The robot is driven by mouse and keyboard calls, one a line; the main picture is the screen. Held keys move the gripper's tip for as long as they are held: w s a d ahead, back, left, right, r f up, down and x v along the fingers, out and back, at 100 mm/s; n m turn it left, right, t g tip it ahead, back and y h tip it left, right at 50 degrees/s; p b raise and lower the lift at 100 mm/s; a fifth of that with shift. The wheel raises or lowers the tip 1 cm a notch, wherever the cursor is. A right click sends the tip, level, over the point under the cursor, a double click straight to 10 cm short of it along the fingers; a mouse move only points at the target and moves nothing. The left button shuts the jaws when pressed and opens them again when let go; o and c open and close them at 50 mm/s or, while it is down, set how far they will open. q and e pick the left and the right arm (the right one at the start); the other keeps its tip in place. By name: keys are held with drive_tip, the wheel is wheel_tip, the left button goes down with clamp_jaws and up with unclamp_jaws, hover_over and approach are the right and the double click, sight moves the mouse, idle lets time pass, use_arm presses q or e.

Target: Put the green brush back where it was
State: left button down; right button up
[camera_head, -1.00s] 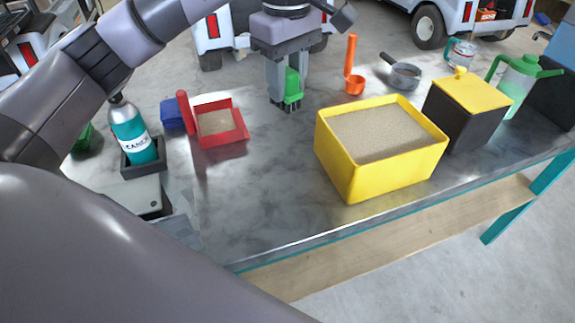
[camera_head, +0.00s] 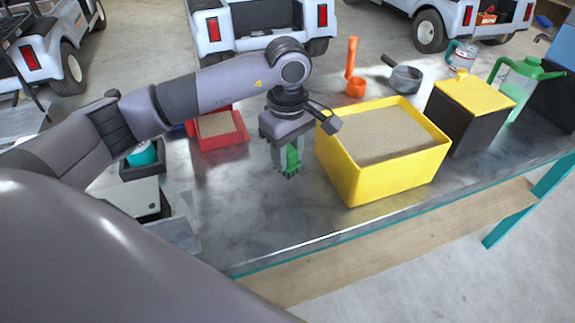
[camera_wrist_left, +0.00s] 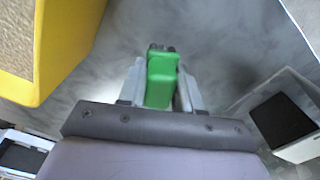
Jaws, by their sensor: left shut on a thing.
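The green brush (camera_head: 291,159) is held between the fingers of my left gripper (camera_head: 288,160), with its dark bristles pointing down. It is over the grey tabletop (camera_head: 255,210), just left of the yellow sand bin. I cannot tell whether the bristles touch the table. In the left wrist view the green brush (camera_wrist_left: 162,80) sits between the two grey fingers of my left gripper (camera_wrist_left: 160,88). My right gripper is not in view.
A yellow bin of sand (camera_head: 347,172) stands close right of the gripper. A red dustpan-like tray (camera_head: 228,137) lies behind left. An orange scoop (camera_head: 355,85), a grey pan (camera_head: 406,79) and a black box with yellow lid (camera_head: 460,115) stand farther back. The front table area is clear.

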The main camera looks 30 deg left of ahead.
sight(288, 167)
use_arm(q)
wheel_tip(288, 167, down, 4)
drive_tip(key=shift+f, duration=0.1)
drive_tip(key=c, duration=0.7)
unclamp_jaws()
drive_tip(key=shift+c, duration=0.2)
